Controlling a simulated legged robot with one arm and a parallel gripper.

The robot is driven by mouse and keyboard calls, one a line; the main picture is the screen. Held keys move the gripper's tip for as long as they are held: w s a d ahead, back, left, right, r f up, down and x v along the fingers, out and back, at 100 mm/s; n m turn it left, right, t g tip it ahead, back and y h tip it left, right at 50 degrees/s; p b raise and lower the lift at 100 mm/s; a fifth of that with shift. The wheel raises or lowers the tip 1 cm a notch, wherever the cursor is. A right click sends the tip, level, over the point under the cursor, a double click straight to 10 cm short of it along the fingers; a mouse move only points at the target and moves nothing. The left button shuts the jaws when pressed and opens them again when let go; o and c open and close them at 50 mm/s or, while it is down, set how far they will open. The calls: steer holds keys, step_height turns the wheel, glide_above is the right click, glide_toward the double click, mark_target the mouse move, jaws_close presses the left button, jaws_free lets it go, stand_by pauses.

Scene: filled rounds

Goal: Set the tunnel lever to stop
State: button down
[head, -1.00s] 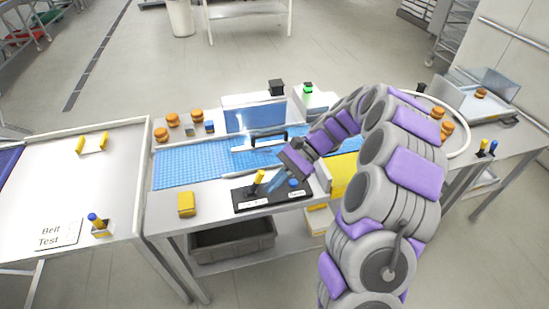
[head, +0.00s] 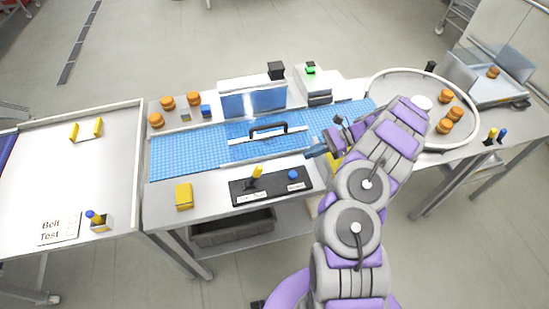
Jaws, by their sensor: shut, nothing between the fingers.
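A black control panel (head: 271,187) lies at the front edge of the middle table. On its left side stands a yellow-tipped lever (head: 257,171), leaning a little to the right and away. A blue knob (head: 293,174) is on its right side. Two white labels sit along the panel's front edge; I cannot read them, so I cannot tell which control is the tunnel one. My gripper (head: 312,153) is shut and empty, with blue fingertips pointing left. It is behind and right of the blue knob, apart from both controls.
A blue belt (head: 180,157) runs behind the panel, with a black-handled white bar (head: 268,133) and a blue-fronted box (head: 253,102). A yellow block (head: 184,196) sits left of the panel.

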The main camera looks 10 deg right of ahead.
mark_target(261, 166)
steer(key=shift+a, duration=0.15)
steer(key=x, duration=1)
steer(key=shift+a+b, duration=0.15)
steer(key=shift+b, duration=0.25)
steer(key=shift+a+r, duration=0.55)
steer(key=shift+a, duration=0.4)
steer(key=shift+a+r, duration=0.3)
steer(key=shift+a, duration=0.35)
steer(key=a+r+h+p, duration=0.1)
steer(key=r+p, duration=0.1)
steer(key=p, duration=0.1)
steer(key=shift+s+a+h, duration=0.1)
steer(key=shift+a+h, duration=0.25)
steer(key=shift+h, duration=0.05)
steer(key=a+h+p, duration=0.1)
steer(key=a+p, duration=0.1)
steer(key=a+r+h+p, duration=0.1)
steer(key=a+h+p, duration=0.1)
steer(key=p, duration=0.1)
steer(key=a+r+h+p, duration=0.1)
steer(key=a+h+p, duration=0.1)
steer(key=shift+p, duration=0.4)
steer(key=a+h+p, duration=0.1)
steer(key=p, duration=0.1)
steer(key=a+h+p, duration=0.2)
steer(key=p, duration=0.1)
steer(key=shift+f, duration=0.3)
